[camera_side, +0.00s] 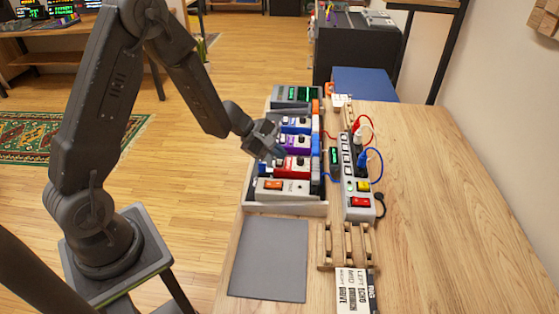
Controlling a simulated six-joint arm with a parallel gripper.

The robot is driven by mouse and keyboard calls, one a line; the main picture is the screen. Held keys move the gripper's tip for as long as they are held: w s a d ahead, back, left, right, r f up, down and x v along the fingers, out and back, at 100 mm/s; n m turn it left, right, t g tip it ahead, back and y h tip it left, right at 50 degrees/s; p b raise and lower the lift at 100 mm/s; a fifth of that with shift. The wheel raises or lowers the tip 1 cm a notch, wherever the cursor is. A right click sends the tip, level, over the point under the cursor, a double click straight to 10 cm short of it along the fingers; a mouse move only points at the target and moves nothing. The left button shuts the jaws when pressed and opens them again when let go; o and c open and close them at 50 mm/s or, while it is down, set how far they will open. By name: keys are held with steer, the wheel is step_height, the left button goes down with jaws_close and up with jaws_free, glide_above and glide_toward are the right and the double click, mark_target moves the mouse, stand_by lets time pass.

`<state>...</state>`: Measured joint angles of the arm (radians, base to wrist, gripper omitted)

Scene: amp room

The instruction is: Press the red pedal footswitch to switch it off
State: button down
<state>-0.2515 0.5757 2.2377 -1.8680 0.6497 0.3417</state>
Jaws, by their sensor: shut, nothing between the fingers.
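The red pedal (293,168) sits in a row of pedals on the grey pedalboard (319,208), between a purple pedal (295,144) and a beige one with an orange switch (283,187). My gripper (277,155) is shut and empty. It is at the left end of the red and purple pedals, close over them. It hides part of the red pedal's left end, where its footswitch would be. I cannot tell whether the fingertips touch the pedal or whether its light is lit.
A blue pedal (296,125) stands beyond the purple one. Right of the board is a power strip (347,158) with plugs and a red switch (360,202). A grey mat (268,260), a wooden rack (346,245) and labels (355,290) lie nearer. The table's right side is clear.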

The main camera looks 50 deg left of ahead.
mark_target(279, 162)
steer(key=shift+f, duration=0.45)
stand_by(0.6)
steer(key=shift+r, duration=0.9)
steer(key=shift+r, duration=2.5)
